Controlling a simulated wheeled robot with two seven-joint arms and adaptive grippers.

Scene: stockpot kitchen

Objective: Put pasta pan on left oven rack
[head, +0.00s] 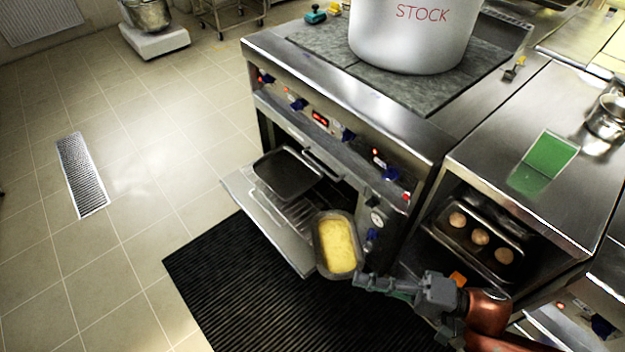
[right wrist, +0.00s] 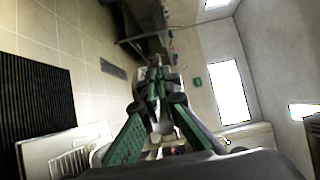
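The pasta pan (head: 322,262), a dark rectangular pan with yellow contents, is in the middle of the head view, in front of the open oven's right side. My right gripper (head: 362,281) is at the pan's lower right rim and appears shut on it, with the pan held above the floor mat. The right wrist view shows its green fingers (right wrist: 160,143) reaching a dark edge at the bottom; the exact contact is hidden. The wire oven rack (head: 303,211) shows above the lowered door (head: 262,222). A dark tray (head: 286,174) sits at its left. My left gripper is not in view.
A large stockpot (head: 410,40) stands on the stove top. At right, an open compartment holds a tray of round buns (head: 480,237), under a counter with a green panel (head: 549,160).

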